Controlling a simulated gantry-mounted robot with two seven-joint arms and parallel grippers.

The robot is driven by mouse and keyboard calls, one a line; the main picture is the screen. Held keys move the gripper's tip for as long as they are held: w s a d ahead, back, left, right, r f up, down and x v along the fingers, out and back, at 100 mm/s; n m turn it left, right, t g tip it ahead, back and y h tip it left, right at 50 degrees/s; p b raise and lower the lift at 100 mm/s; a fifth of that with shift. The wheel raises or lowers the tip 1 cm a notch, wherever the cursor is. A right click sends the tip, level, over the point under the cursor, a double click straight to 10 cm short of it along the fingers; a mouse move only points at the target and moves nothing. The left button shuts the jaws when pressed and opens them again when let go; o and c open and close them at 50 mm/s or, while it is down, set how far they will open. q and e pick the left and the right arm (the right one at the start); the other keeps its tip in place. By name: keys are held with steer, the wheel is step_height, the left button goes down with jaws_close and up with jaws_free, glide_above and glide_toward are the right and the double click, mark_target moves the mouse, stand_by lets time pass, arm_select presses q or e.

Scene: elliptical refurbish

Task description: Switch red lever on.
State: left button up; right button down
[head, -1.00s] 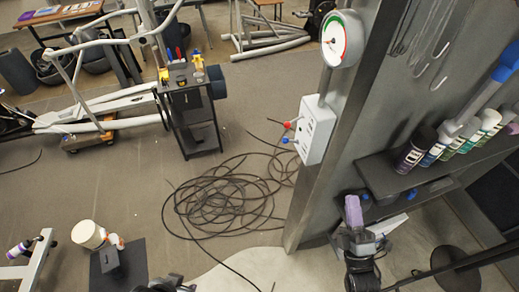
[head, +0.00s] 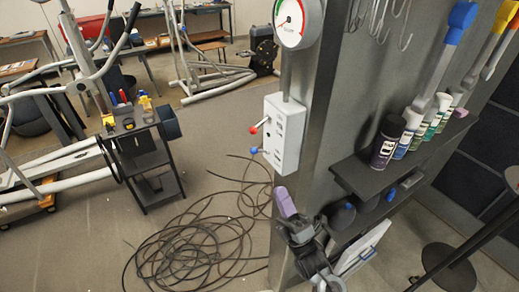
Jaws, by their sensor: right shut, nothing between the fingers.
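The red lever (head: 254,129) sticks out to the left from the white control box (head: 289,138) on the edge of the grey panel. Its red ball hangs lower than its root. A blue-tipped lever (head: 254,150) sits just below it on the same box. My right gripper (head: 284,200) has purple fingers, pressed together with nothing between them. It points up, below the box and apart from both levers. My left gripper is out of view.
A round gauge (head: 297,20) is above the box. A dark shelf (head: 375,182) with several bottles stands right of my right gripper. A coiled black cable (head: 190,250) lies on the floor. A small black cart (head: 145,160) stands at left. The space left of the levers is clear.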

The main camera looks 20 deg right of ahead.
steer(key=p, duration=0.3)
glide_toward(260, 125)
steer(key=w+a+r, duration=0.3)
steer(key=w, duration=0.1)
steer(key=shift+d+r, duration=0.1)
steer(key=shift+d, duration=0.1)
stand_by(0.5)
